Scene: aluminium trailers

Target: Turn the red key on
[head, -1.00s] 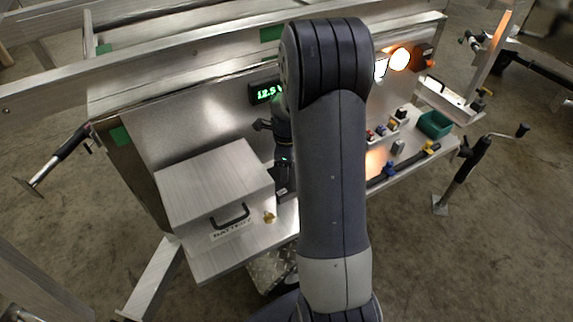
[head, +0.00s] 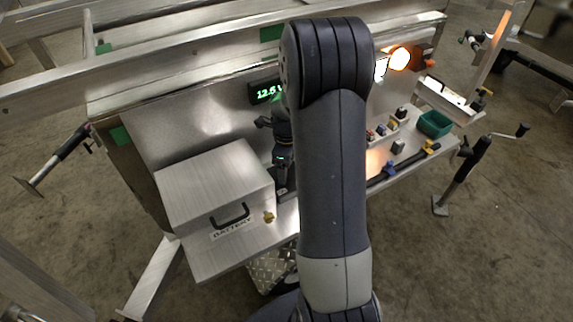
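I cannot make out the red key in the head view; my own arm covers the middle of the panel and shelf. My gripper (head: 284,181) is partly visible left of my arm, low over the shelf and just right of the battery box (head: 205,180). It points down. Its fingertips are too small and dark to show whether they are open or shut, or whether they touch anything. A green lit display (head: 267,92) on the upright panel reads about 12.5 V.
The battery box has a black handle (head: 231,216) and a brass latch (head: 268,217). Right of my arm, the shelf holds several small coloured blocks (head: 392,124), a green bin (head: 435,124) and a dark bar with blue and yellow clamps (head: 405,164). A lit orange lamp (head: 400,58) is above.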

